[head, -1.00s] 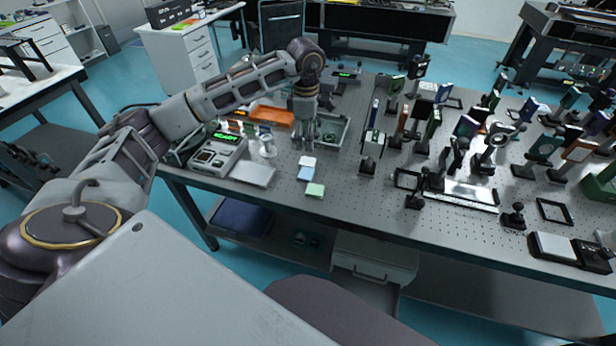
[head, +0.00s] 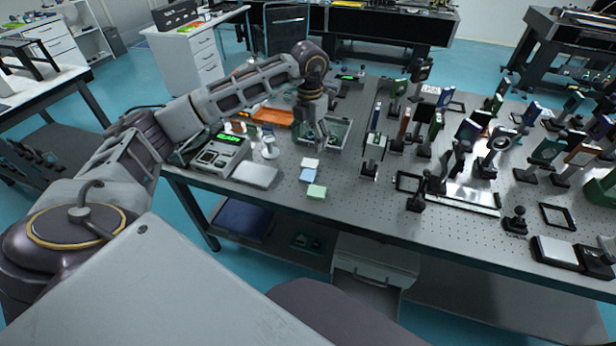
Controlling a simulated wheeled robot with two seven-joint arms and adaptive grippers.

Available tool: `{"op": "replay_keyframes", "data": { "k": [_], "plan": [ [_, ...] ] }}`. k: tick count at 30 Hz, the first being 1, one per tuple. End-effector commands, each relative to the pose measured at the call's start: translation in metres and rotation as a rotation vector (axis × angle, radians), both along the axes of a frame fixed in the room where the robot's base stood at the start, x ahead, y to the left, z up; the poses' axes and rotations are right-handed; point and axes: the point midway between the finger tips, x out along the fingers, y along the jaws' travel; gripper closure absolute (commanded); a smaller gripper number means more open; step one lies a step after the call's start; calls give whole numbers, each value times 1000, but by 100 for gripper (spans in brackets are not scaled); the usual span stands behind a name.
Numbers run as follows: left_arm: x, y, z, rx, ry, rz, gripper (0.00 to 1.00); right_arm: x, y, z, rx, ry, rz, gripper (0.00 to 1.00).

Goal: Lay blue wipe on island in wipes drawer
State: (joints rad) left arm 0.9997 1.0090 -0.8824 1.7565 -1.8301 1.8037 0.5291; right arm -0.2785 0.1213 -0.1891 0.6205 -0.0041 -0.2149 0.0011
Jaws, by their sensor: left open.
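The blue wipe (head: 308,175) lies flat on the perforated table top (head: 270,205), between a white wipe (head: 311,163) behind it and a green wipe (head: 316,191) in front. My left gripper (head: 314,143) is open, fingers pointing down, above and behind the wipes, over the near left part of a grey tray. It holds nothing that I can see. A white drawer unit (head: 390,257) with a handle stands under the table; I cannot tell how far it is open. My right gripper is not in view.
The grey tray (head: 345,143) is beside my left gripper. A boxy instrument with a green display (head: 216,156) and a pale flat plate (head: 256,175) are left of the wipes. Many optic mounts crowd the right. The table front by the wipes is clear.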

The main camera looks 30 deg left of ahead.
Motion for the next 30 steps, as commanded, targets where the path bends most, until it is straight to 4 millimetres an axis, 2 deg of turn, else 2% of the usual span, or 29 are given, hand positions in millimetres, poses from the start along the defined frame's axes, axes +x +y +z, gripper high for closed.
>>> {"op": "replay_keyframes", "data": {
  "k": [6,12,19,25,30],
  "plan": [
    [0,0,0,0,0,206,34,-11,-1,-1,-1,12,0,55],
    [0,0,0,0,0,308,34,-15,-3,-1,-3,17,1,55],
    [0,0,0,0,0,323,34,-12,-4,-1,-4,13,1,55],
    [0,0,-1,0,1,322,34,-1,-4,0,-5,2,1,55],
    [0,0,-11,0,1,321,34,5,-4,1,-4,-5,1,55]
  ]
}}
